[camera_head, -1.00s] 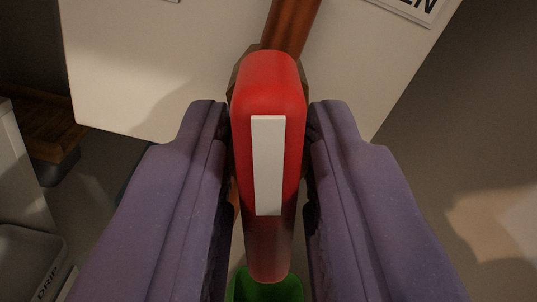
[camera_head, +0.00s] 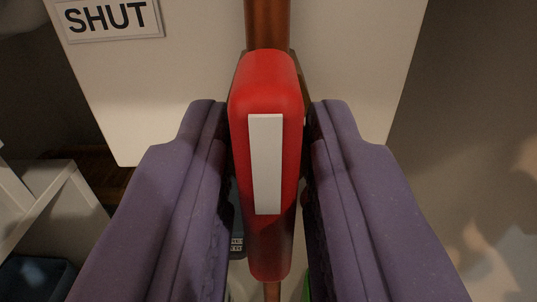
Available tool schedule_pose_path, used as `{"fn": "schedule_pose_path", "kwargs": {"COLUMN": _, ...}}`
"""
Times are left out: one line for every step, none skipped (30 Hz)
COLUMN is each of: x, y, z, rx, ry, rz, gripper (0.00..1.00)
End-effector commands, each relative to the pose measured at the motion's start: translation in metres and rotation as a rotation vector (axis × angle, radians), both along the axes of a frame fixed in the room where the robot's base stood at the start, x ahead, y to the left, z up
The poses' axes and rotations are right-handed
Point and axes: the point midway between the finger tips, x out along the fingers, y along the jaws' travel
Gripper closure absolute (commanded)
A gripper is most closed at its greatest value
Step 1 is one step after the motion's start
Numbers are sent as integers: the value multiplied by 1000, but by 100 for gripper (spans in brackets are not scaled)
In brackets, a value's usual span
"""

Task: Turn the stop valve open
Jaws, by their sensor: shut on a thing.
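The stop valve's red handle (camera_head: 266,85), with a white stripe (camera_head: 266,165) along it, is in the middle of the view. My gripper (camera_head: 268,140) has its two purple fingers on either side of the handle and is shut on it. A copper pipe (camera_head: 267,25) runs up behind the handle, and the handle looks in line with it. A short piece of copper pipe also shows below the handle. The valve body is mostly hidden behind the handle. A sign reading "SHUT" (camera_head: 107,17) is on the pale board at the upper left.
The pale board (camera_head: 350,75) stands behind the valve. A white shelf-like piece (camera_head: 45,200) and a dark bin (camera_head: 35,278) are at the lower left. A bit of green (camera_head: 308,288) shows under the right finger. The right side is bare floor.

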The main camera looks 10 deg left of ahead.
Motion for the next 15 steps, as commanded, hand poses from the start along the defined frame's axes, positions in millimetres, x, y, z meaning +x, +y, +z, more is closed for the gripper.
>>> {"fn": "schedule_pose_path", "kwargs": {"x": -3, "y": 0, "z": -3, "rx": -2, "ry": 9, "rz": 1, "gripper": 100}}
{"fn": "schedule_pose_path", "kwargs": {"x": -3, "y": 0, "z": -3, "rx": -2, "ry": 9, "rz": 0, "gripper": 100}}
{"fn": "schedule_pose_path", "kwargs": {"x": -3, "y": 0, "z": -3, "rx": -2, "ry": 9, "rz": 1, "gripper": 100}}
{"fn": "schedule_pose_path", "kwargs": {"x": -3, "y": 0, "z": -3, "rx": -2, "ry": 9, "rz": 0, "gripper": 70}}
{"fn": "schedule_pose_path", "kwargs": {"x": -3, "y": 0, "z": -3, "rx": -2, "ry": 9, "rz": 1, "gripper": 63}}
{"fn": "schedule_pose_path", "kwargs": {"x": -2, "y": 0, "z": -3, "rx": -3, "ry": 9, "rz": 0, "gripper": 61}}
{"fn": "schedule_pose_path", "kwargs": {"x": -2, "y": 0, "z": -3, "rx": -3, "ry": 8, "rz": 0, "gripper": 61}}
{"fn": "schedule_pose_path", "kwargs": {"x": -2, "y": 0, "z": -3, "rx": -2, "ry": 7, "rz": 0, "gripper": 61}}
{"fn": "schedule_pose_path", "kwargs": {"x": -2, "y": 0, "z": -2, "rx": -2, "ry": 6, "rz": 0, "gripper": 61}}
{"fn": "schedule_pose_path", "kwargs": {"x": -1, "y": 0, "z": -2, "rx": -2, "ry": 6, "rz": 0, "gripper": 61}}
{"fn": "schedule_pose_path", "kwargs": {"x": -1, "y": 0, "z": -2, "rx": -2, "ry": 5, "rz": 0, "gripper": 61}}
{"fn": "schedule_pose_path", "kwargs": {"x": -1, "y": 0, "z": -2, "rx": -2, "ry": 4, "rz": 0, "gripper": 61}}
{"fn": "schedule_pose_path", "kwargs": {"x": -1, "y": 0, "z": -1, "rx": -2, "ry": 4, "rz": 0, "gripper": 61}}
{"fn": "schedule_pose_path", "kwargs": {"x": -2, "y": 0, "z": -1, "rx": -2, "ry": 4, "rz": 0, "gripper": 61}}
{"fn": "schedule_pose_path", "kwargs": {"x": -4, "y": -1, "z": -1, "rx": -2, "ry": 4, "rz": 0, "gripper": 61}}
